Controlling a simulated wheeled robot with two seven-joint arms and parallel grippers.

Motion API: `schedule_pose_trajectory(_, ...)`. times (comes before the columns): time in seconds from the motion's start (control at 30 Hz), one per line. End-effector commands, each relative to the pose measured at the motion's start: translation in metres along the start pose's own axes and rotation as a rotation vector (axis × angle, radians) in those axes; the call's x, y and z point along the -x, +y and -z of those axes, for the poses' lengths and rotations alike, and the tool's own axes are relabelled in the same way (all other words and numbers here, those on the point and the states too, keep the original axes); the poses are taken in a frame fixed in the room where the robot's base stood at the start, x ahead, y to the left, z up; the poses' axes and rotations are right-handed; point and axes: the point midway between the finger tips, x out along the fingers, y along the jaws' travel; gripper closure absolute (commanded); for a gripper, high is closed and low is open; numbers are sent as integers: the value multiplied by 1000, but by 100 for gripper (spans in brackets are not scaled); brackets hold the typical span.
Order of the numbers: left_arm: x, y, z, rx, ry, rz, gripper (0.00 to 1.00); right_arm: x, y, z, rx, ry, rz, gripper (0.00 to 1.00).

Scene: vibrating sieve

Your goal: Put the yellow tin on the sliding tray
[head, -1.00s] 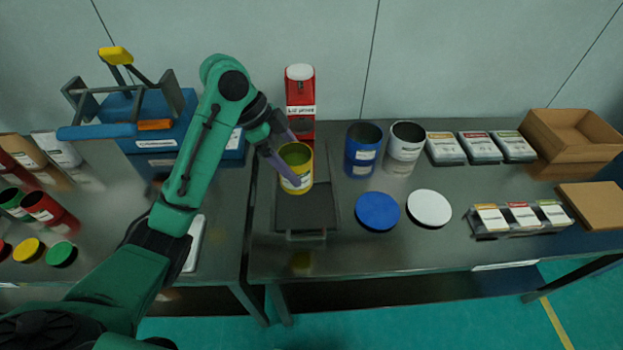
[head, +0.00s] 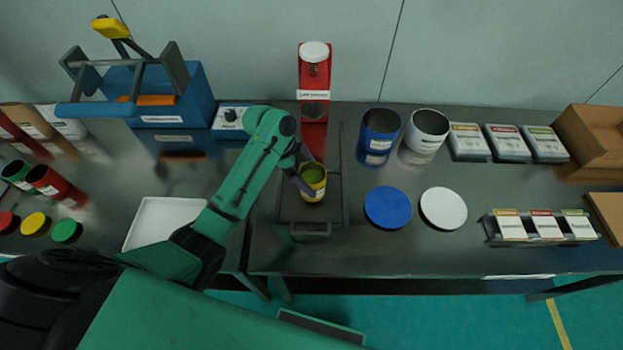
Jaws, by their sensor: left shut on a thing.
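The yellow tin (head: 315,192) is open at the top, with green contents and a white label. The tray's handle (head: 311,230) faces the front edge. My right gripper does not show.
A red lid press (head: 314,90) stands behind the tray. Blue (head: 379,136) and white (head: 425,130) tins stand to the right, with blue (head: 388,207) and white (head: 443,208) lids before them. A blue sieve machine (head: 150,95) and white tray (head: 160,218) are left.

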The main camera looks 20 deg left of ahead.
Motion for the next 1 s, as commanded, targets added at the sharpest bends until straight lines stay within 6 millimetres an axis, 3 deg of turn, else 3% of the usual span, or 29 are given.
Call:
schedule_pose_trajectory(0.13,-17,0,-10,-1,-1,1,88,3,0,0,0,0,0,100)
schedule_pose_trajectory(0.4,-20,-1,-12,-1,0,2,88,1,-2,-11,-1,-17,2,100)
schedule_pose_trajectory(0.43,-19,0,-11,-1,-1,1,1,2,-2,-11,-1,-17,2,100)
schedule_pose_trajectory(0.77,-12,-1,-10,-1,0,4,0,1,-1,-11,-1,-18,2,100)
schedule_pose_trajectory(0.87,6,-2,-11,-1,-1,7,0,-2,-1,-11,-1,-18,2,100)
schedule_pose_trajectory(1.0,44,-2,-11,-4,-2,7,0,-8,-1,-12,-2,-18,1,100)
